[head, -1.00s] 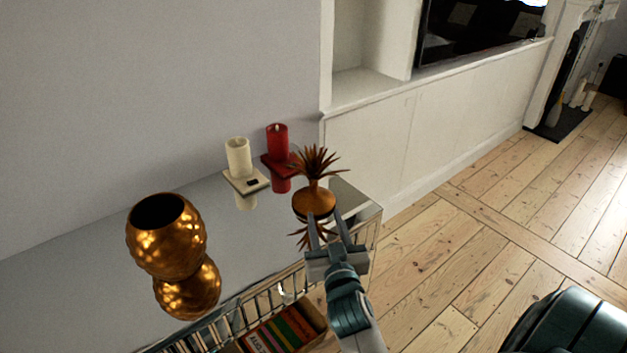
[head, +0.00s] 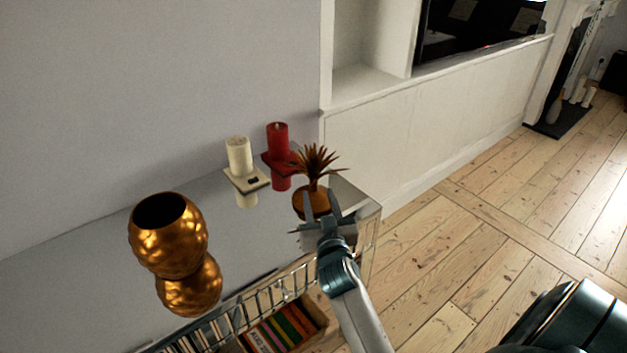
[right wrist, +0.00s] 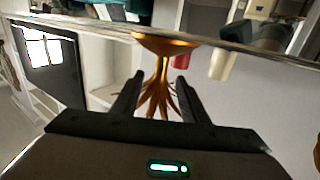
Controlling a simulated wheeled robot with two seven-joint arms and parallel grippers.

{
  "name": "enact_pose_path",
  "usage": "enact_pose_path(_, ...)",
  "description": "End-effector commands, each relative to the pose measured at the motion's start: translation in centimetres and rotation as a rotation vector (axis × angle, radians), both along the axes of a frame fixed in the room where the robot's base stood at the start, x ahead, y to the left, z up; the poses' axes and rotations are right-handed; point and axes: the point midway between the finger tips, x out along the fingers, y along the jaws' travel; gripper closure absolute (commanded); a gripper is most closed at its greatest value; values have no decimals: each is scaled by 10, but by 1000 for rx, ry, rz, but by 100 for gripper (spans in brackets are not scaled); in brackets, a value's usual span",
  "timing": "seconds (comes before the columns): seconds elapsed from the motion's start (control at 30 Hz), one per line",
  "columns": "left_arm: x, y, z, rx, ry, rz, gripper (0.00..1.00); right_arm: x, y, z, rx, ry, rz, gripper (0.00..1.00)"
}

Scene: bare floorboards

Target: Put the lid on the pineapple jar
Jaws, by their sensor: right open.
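The pineapple jar (head: 166,235) is a dimpled golden pot with a dark open mouth, upright on a reflective tabletop. The lid (head: 316,165) is an orange-gold dome with a spiky leaf crown and stands crown up at the table's right end, apart from the jar. My right gripper (head: 322,204) is open at the lid's near side and hides part of it. In the right wrist view, which is upside down, the lid's crown and neck (right wrist: 161,88) show between the spread fingers; contact cannot be told. My left gripper is not in view.
A cream candle (head: 239,155) and a red candle (head: 278,142) stand on small square holders behind the lid, near the wall. A wire rack with books (head: 275,330) is below the table's front edge. The tabletop (head: 85,262) left of the jar is bare.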

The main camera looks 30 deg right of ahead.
Motion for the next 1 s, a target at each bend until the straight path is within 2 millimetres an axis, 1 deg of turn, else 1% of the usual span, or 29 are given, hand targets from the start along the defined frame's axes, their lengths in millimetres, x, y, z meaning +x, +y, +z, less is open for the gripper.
enact_pose_path(0.1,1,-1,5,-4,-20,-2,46,13,-4,1,0,0,0,60)
enact_pose_path(0.2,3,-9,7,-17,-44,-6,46,25,-9,0,-2,-1,1,60)
enact_pose_path(0.3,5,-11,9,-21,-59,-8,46,35,-13,-1,0,-1,1,60)
enact_pose_path(0.4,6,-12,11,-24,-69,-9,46,41,-16,-2,0,0,1,60)
enact_pose_path(0.9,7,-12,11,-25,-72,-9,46,43,-16,-3,1,0,1,60)
enact_pose_path(0.93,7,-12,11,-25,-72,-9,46,43,-16,-3,1,0,1,64)
enact_pose_path(0.97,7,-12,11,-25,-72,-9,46,43,-16,-3,1,0,1,72)
enact_pose_path(1.0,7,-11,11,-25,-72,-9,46,43,-16,-3,1,0,1,81)
